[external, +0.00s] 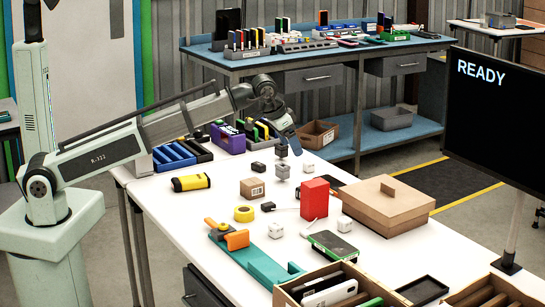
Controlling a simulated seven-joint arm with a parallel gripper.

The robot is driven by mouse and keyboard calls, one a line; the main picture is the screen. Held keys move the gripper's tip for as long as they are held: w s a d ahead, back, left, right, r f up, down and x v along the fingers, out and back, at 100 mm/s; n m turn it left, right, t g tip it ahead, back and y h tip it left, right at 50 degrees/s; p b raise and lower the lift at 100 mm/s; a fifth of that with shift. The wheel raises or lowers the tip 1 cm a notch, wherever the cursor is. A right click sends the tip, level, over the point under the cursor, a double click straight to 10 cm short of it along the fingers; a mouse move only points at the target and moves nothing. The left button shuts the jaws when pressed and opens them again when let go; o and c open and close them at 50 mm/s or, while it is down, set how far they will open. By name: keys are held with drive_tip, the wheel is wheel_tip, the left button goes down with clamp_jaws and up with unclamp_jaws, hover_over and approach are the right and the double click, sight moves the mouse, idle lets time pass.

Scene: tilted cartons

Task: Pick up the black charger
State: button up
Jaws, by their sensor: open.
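A small black block (258,168), charger-like, lies on the white table just left of my gripper. A second small black block (268,207) with a thin lead lies nearer the camera, right of the yellow tape roll; I cannot tell which is the black charger. My gripper (282,165) points down over the middle of the table and is open. A small grey piece shows at its fingertips; I cannot tell whether it is part of the gripper or a thing behind it. Neither black block appears to be between the fingers.
A cardboard cube (252,188), red box (314,198), yellow tape roll (244,213) and white blocks (275,230) crowd the middle. A lidded carton (384,207) stands right, and a teal tool with orange handle (250,255) lies in front. Bare table shows at left.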

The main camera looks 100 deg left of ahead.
sight(258, 163)
drive_tip(key=s+a+f+n+g, duration=0.2)
drive_tip(key=s+a+n, duration=0.2)
drive_tip(key=s+a, duration=1.15)
drive_tip(key=shift+h, duration=0.4)
drive_tip(key=shift+s+x, duration=0.2)
drive_tip(key=shift+x, duration=2.05)
drive_tip(key=shift+s+x, duration=0.15)
drive_tip(key=shift+x, duration=2.05)
drive_tip(key=shift+s+x, duration=0.2)
drive_tip(key=shift+x, duration=2.05)
drive_tip(key=c, duration=1.1)
drive_tip(key=shift+c, duration=0.2)
